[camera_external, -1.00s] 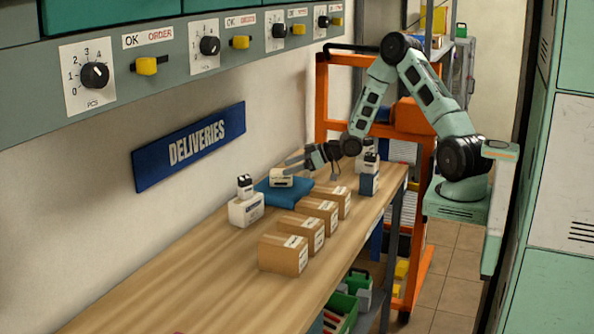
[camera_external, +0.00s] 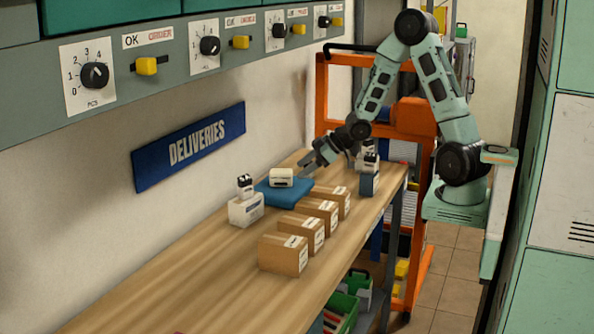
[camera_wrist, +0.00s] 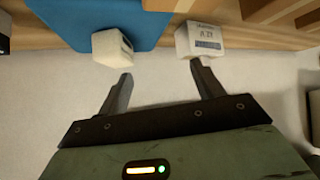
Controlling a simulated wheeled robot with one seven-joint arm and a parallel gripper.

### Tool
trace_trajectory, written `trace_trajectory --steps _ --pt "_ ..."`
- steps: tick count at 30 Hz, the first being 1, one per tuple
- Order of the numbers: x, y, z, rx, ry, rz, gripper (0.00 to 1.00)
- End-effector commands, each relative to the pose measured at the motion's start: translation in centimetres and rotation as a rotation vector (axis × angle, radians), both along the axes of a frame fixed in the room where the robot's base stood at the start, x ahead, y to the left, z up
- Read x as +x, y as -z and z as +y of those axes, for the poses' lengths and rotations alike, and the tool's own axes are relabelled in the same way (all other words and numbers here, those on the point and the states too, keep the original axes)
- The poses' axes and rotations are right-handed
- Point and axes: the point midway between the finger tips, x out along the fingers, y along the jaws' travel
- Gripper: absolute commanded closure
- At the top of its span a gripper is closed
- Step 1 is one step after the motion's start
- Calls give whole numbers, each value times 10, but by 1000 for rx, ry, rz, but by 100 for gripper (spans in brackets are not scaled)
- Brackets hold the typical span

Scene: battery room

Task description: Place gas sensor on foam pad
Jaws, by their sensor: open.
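A small white boxy device, which I take for the gas sensor (camera_external: 281,178), rests on the blue foam pad (camera_external: 269,197). In the wrist view the sensor (camera_wrist: 112,47) sits at the lower edge of the blue pad (camera_wrist: 60,12). My gripper (camera_external: 305,168) is a little to the right of the sensor, apart from it. In the wrist view my gripper (camera_wrist: 160,75) has its two fingers spread, with nothing between them.
A white box (camera_external: 245,211) with a black-topped item stands left of the pad. Several cardboard boxes (camera_external: 283,254) line up in front of it. Dark and white containers (camera_external: 369,183) stand to the right. The near bench (camera_external: 170,285) is clear.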

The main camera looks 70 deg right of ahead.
Motion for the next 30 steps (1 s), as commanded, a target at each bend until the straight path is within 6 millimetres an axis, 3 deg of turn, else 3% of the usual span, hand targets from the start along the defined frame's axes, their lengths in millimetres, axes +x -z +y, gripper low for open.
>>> trace_trajectory --steps 1,5,8,12,15,18,21,30 --pt "-8 -5 32 -45 -24 52 33" --pt "-49 -12 94 -142 -44 214 33" --pt "-97 -18 136 -204 -69 341 33" --pt "-179 -28 182 -273 -121 518 33" --pt "-234 -35 201 -309 -162 627 33" --pt "-275 -40 210 -334 -195 710 33" --pt "-298 -43 213 -347 -215 758 33" --pt "-306 -44 214 -352 -221 778 33"
